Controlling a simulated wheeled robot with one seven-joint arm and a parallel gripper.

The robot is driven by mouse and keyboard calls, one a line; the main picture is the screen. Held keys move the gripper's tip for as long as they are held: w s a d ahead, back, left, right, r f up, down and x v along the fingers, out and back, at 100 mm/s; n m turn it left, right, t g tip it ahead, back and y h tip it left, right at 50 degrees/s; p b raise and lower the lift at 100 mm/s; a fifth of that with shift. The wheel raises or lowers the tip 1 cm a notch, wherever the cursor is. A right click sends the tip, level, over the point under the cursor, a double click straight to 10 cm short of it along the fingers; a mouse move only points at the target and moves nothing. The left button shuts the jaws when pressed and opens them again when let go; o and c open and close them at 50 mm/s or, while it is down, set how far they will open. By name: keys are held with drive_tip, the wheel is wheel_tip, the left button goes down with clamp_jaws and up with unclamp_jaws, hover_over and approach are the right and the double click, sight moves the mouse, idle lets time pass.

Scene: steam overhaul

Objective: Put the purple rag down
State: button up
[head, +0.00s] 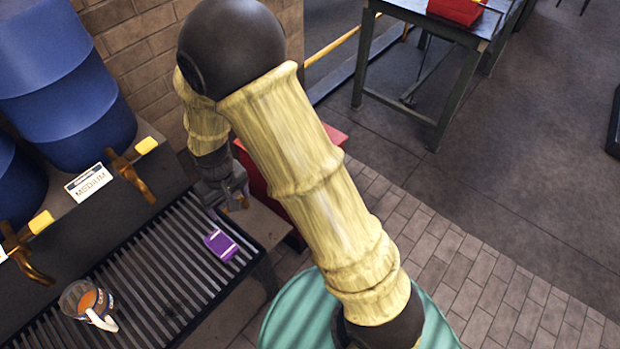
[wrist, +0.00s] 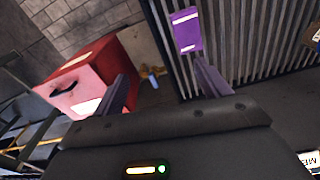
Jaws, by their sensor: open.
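The purple rag (head: 221,245) lies on the slatted metal rack (head: 150,262) near its right end. It looks like a small folded block with pale marks, and it also shows in the wrist view (wrist: 186,32) on the slats. My gripper (head: 238,203) is just beyond the rag in the head view, above the rack's edge. In the wrist view, my gripper (wrist: 160,88) has its two fingers spread apart with nothing between them. The rag lies past the tip of the right finger and appears apart from it.
A mug with orange contents (head: 86,302) stands on the rack at lower left. Blue barrels (head: 62,85) with brass taps (head: 130,172) stand behind the rack. A red box (wrist: 88,82) is beside the rack's end. A green round top (head: 300,318) is at the bottom.

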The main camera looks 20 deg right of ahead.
drive_tip(key=s+d+r+m, duration=0.1)
drive_tip(key=s+d+r, duration=0.2)
drive_tip(key=d, duration=0.3)
drive_tip(key=s+d+r+m+t, duration=0.1)
drive_tip(key=s+d+r+m, duration=0.1)
drive_tip(key=d+r, duration=0.2)
drive_tip(key=s+d+r+m+t, duration=0.1)
drive_tip(key=s+d+r, duration=0.2)
drive_tip(key=d, duration=0.6)
drive_tip(key=shift+s+d+r+m, duration=0.15)
drive_tip(key=shift+s+r+m, duration=0.25)
drive_tip(key=shift+r, duration=0.35)
drive_tip(key=shift+o, duration=0.4)
drive_tip(key=shift+w, duration=0.15)
drive_tip(key=w+a+f+n+g+p, duration=0.1)
drive_tip(key=w+a+f+n, duration=0.1)
drive_tip(key=w+a, duration=0.3)
drive_tip(key=w+a+f+n+p, duration=0.1)
drive_tip(key=w+a+f+p, duration=0.1)
drive_tip(key=a, duration=0.5)
drive_tip(key=a+f+n+p, duration=0.1)
drive_tip(key=a+f, duration=0.2)
drive_tip(key=a, duration=0.4)
drive_tip(key=a+f+n+g, duration=0.1)
drive_tip(key=a+f+n, duration=0.1)
drive_tip(key=a+f, duration=0.2)
drive_tip(key=a, duration=0.3)
drive_tip(key=shift+s+f+g+p, duration=0.2)
drive_tip(key=shift+f+g+p, duration=0.05)
drive_tip(key=shift+g+p, duration=0.1)
